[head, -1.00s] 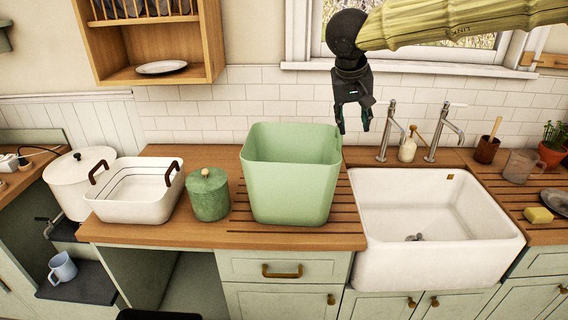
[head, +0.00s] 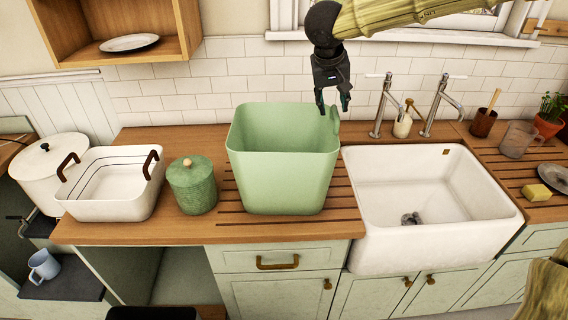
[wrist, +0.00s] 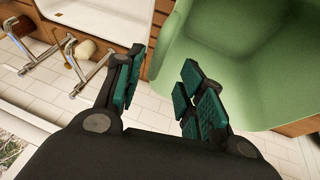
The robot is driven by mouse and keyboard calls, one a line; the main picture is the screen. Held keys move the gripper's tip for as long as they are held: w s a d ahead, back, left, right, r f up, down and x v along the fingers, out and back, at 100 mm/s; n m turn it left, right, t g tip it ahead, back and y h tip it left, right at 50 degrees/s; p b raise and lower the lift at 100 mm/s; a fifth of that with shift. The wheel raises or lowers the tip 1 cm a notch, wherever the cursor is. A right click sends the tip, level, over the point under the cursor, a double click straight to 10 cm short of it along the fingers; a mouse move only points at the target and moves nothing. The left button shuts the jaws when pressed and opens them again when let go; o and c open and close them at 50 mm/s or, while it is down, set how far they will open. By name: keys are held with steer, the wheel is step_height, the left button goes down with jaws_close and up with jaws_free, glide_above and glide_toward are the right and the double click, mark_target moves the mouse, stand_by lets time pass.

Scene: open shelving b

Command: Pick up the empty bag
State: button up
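The only bag-like thing in view is a pale green, open-topped, square container (head: 282,170). It stands upright on the wooden counter left of the sink, and the part of its inside that shows is empty. I cannot tell whether the fingers touch the rim.
A green lidded canister (head: 192,184) and a white basin with brown handles (head: 110,205) stand to the left. The white sink (head: 430,245) and two taps (head: 381,105) are to the right. A wooden wall shelf (head: 70,60) hangs at upper left.

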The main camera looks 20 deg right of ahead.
mark_target(336, 113)
steer(key=shift+s+d, duration=0.25)
steer(key=shift+s, duration=0.35)
steer(key=p+x, duration=0.1)
steer(key=x, duration=0.3)
steer(key=shift+f+p, duration=0.35)
steer(key=shift+f, duration=0.15)
steer(key=shift+s+a, duration=0.1)
steer(key=shift+s, duration=0.05)
jaws_close()
